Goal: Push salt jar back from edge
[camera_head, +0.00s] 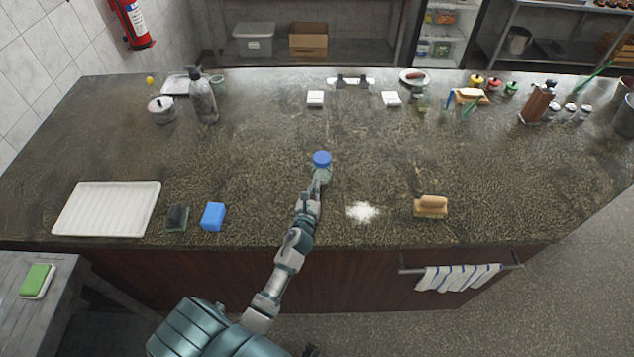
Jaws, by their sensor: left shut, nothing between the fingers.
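The salt jar (323,174), clear with a blue lid (322,158), stands upright on the dark stone counter, in the middle of its depth and away from the front edge. My left gripper (314,187) is shut and empty. Its fingertips are at the near side of the jar and overlap its lower part in the picture. I cannot tell whether they touch it. A white pile of spilled salt (361,211) lies on the counter to the right of my gripper. My right gripper is not in view.
A wooden-handled brush (430,207) lies right of the spill. A blue sponge (213,216), a dark scrubber (177,217) and a white tray (107,209) lie to the left. Behind the jar the counter is clear up to two small white boxes (315,98) (391,99).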

